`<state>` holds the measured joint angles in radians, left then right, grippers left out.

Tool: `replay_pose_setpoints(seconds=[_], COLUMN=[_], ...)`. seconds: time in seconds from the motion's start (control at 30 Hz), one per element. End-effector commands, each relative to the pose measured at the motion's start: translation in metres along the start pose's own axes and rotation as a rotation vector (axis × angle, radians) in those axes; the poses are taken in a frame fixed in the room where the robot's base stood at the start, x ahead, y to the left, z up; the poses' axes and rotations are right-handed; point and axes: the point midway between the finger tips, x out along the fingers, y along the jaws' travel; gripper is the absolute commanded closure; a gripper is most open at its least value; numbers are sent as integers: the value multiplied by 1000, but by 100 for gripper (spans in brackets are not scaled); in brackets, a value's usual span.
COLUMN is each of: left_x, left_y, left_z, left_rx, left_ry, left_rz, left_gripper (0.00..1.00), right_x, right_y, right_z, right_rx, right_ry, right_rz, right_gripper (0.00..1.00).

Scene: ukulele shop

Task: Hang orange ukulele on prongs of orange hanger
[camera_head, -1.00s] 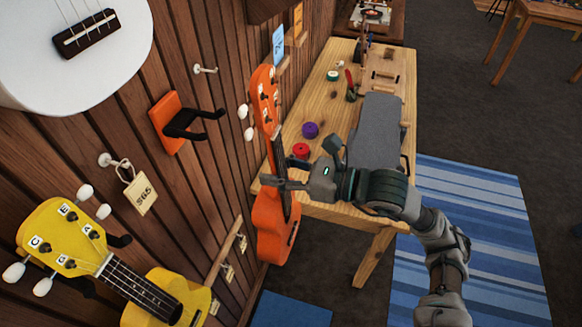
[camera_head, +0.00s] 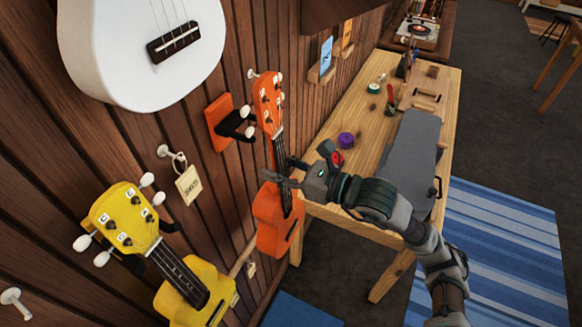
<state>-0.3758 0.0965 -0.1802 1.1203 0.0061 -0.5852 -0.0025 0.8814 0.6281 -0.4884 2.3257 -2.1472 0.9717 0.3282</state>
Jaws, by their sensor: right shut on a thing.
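The orange ukulele (camera_head: 272,225) hangs upright in the air, head up, in front of the wooden wall. My right gripper (camera_head: 283,180) is shut on it, around the lower neck where it meets the body. The orange hanger (camera_head: 218,122) is fixed to the wall just left of the ukulele's head. Its black prongs (camera_head: 236,126) point out to the right. The ukulele's head is beside the prongs and seems to overlap their tips in the picture; I cannot tell the depth gap or whether they touch. My left gripper is not in view.
A yellow ukulele (camera_head: 185,290) hangs lower left, and a white ukulele (camera_head: 130,60) upper left. A price tag (camera_head: 188,185) hangs on a wall peg. A wooden workbench (camera_head: 350,120) with a grey case (camera_head: 412,150) stands behind my right arm.

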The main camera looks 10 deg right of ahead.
Motion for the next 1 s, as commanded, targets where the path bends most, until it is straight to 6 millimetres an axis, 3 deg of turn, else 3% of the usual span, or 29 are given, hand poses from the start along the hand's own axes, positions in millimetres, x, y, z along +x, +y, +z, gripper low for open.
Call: replay_pose_setpoints(seconds=[1.0], left_x=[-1], left_y=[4], left_z=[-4], left_rx=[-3], left_ry=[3], left_rz=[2], left_gripper=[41], right_x=[-10], right_y=[0], right_z=[4], right_rx=[1], right_ry=[-4], right_rz=[-1], right_gripper=[100])
